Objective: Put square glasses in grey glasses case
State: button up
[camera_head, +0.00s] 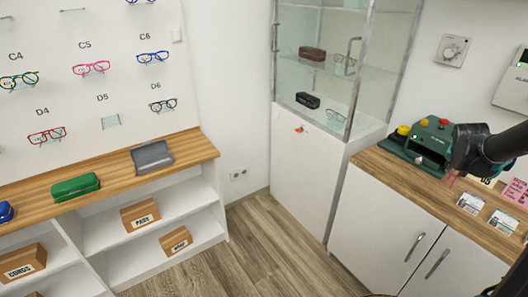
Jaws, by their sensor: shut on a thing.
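I cannot tell which are the square ones. The holder under D5 (111,121) bears no glasses. My gripper (455,176) is at the right, above the right counter and far from the grey case. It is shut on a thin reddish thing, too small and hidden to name.
A green case (76,187) and a blue case (6,212) lie on the left counter (115,173). A green machine (420,146) and cards (471,203) are on the right counter (407,177). A glass cabinet (300,83) stands between. The floor (270,235) is clear.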

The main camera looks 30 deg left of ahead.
aim_at(156, 166)
jog(key=u, duration=2.05)
jog(key=i+u, duration=0.15)
jog(key=u, duration=0.6)
jog(key=i+l+u, duration=0.1)
jog(key=u, duration=0.3)
